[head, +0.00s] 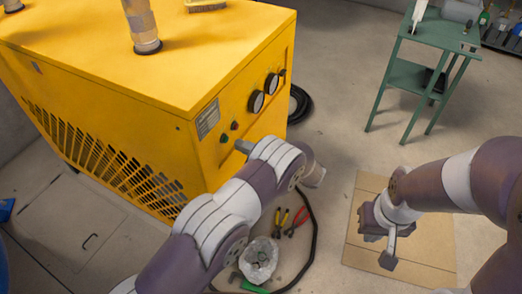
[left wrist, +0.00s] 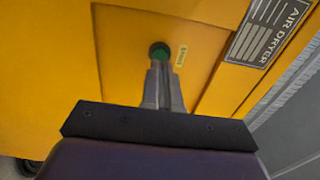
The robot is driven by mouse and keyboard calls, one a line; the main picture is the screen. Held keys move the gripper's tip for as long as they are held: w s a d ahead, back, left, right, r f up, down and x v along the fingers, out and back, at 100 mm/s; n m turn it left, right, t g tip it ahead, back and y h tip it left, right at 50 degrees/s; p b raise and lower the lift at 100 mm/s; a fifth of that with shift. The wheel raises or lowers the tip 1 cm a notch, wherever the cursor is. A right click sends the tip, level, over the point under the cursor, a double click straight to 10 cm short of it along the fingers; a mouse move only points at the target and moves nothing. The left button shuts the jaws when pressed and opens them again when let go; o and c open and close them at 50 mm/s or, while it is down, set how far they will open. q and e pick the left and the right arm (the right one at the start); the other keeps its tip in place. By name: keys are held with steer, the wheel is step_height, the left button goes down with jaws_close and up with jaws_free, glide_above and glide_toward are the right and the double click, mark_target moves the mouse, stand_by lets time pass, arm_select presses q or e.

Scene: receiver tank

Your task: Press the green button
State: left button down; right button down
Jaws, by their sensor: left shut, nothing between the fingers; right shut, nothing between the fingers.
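The green button (head: 224,138) is on the front panel of the yellow air dryer (head: 180,70), beside a red button (head: 235,125). In the left wrist view the green button (left wrist: 160,50) is dark-rimmed and sits just beyond my fingertips. My left gripper (head: 241,146) is shut and empty, its fingers pointing at the panel close to the button. In the left wrist view my left gripper (left wrist: 158,66) is lined up with the button and overlaps its lower edge; I cannot tell whether they touch. My right gripper (head: 388,262) is shut and empty above a cardboard sheet (head: 435,235).
Two gauges (head: 264,92) are up the panel to the right. A label plate (left wrist: 268,32) is near the button. Pliers (head: 298,221), a plastic bag (head: 258,260) and a black hose (head: 313,240) lie on the floor. A green table (head: 440,32) stands at the back right.

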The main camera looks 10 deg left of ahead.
mark_target(227, 138)
arm_select(q)
steer(key=shift+x, duration=1.3)
steer(key=shift+w+a, duration=0.25)
steer(key=shift+a, duration=0.4)
steer(key=shift+r, duration=0.15)
steer(key=shift+d+r, duration=0.1)
steer(key=shift+r, duration=0.05)
